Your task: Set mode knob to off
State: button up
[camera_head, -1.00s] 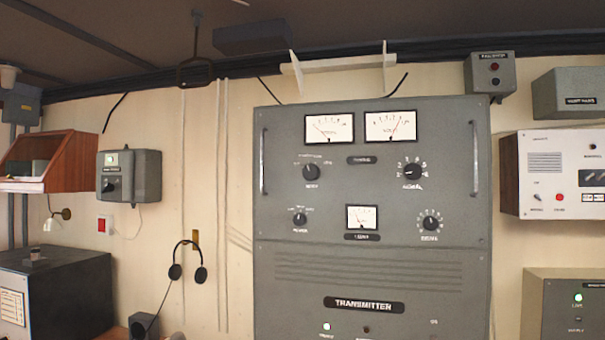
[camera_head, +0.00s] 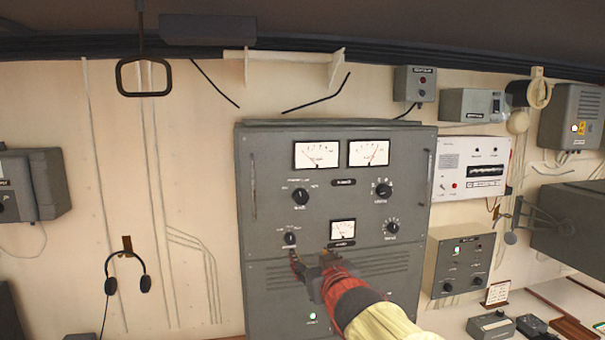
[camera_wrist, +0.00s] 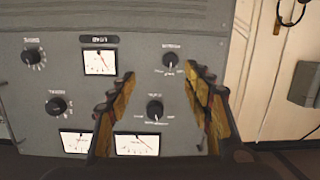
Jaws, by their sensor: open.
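The grey transmitter panel (camera_head: 340,160) carries several black knobs. The upper left knob (camera_head: 300,196) seems to be the mode knob, but its label is too blurred to read surely; its exact setting is unclear. In the wrist view, which is upside down, this knob (camera_wrist: 155,110) sits low between the fingers. Another knob (camera_head: 290,238) is below it on the panel and shows higher in the wrist view (camera_wrist: 170,60). My gripper (camera_head: 310,257) is open and empty in front of the panel, just below the lower left knob. Its fingers (camera_wrist: 160,72) appear clear of both knobs.
A small meter (camera_head: 342,229) and two right-hand knobs (camera_head: 384,190) (camera_head: 391,227) are close by on the panel. Vertical handles (camera_head: 427,178) run along its sides. A headset (camera_head: 127,275) hangs at left. Grey boxes (camera_head: 460,262) stand at right.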

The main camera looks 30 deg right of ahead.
jog(key=t+p, duration=0.2)
jog(key=p, duration=0.3)
send_near(303, 199)
jog(key=w, duration=0.1)
jog(key=shift+n+y, duration=0.4)
jog(key=shift+w+d+p, duration=0.15)
jog(key=shift+w+d, duration=0.2)
jog(key=shift+w, duration=0.95)
jog(key=shift+w+d+p, duration=0.2)
jog(key=shift+w+d, duration=0.15)
jog(key=shift+w, duration=0.95)
jog(key=shift+w+d+p, duration=0.15)
jog(key=shift+w+d, duration=0.15)
jog(key=shift+w, duration=1)
jog(key=shift+c, duration=0.3)
jog(key=c, duration=1.1)
jog(key=n+b, duration=0.3)
jog(key=shift+f, duration=0.15)
jog(key=shift+r+n+b, duration=0.2)
jog(key=shift+n+b, duration=1.2)
jog(key=shift+n, duration=0.9)
